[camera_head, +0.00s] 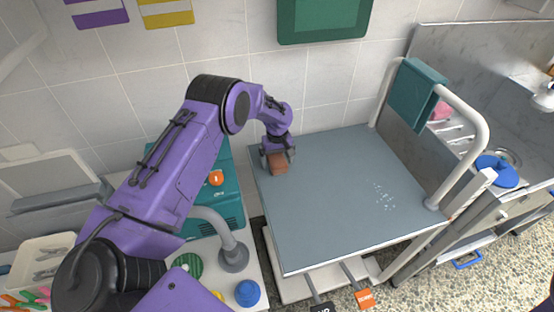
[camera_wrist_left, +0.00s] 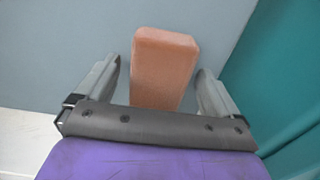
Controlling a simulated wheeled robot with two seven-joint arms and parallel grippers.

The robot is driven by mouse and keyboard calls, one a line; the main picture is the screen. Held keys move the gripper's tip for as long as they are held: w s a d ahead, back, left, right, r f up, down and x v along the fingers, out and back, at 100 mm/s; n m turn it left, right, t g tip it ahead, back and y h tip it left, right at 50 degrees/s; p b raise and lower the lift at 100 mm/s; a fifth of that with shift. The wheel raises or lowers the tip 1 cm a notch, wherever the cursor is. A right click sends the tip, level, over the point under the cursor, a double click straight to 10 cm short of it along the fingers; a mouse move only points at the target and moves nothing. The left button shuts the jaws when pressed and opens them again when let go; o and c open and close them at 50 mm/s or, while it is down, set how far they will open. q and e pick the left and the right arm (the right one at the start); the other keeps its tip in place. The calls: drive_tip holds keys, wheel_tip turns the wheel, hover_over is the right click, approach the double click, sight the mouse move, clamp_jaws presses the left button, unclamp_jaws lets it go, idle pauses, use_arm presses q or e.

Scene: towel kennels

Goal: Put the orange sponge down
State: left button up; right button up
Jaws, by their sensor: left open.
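The orange sponge (camera_head: 278,168) is a brownish-orange block at the far left corner of the grey-blue table top (camera_head: 340,205). It seems to rest on the surface, though its underside is hidden. My left gripper (camera_head: 278,157) is right at the sponge. In the left wrist view the sponge (camera_wrist_left: 163,68) sits between the two fingers of my left gripper (camera_wrist_left: 160,85), with a visible gap on each side, so the gripper is open around it. My right gripper is not in view.
A teal case (camera_head: 226,205) stands left of the table. A white rail with a teal towel (camera_head: 416,95) borders the table's right side. A steel sink unit (camera_head: 480,140) is farther right. The table's middle is bare except for some whitish specks (camera_head: 384,196).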

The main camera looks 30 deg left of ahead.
sight(277, 159)
use_arm(q)
wheel_tip(277, 159, up, 12)
drive_tip(key=b, duration=0.2)
idle(0.4)
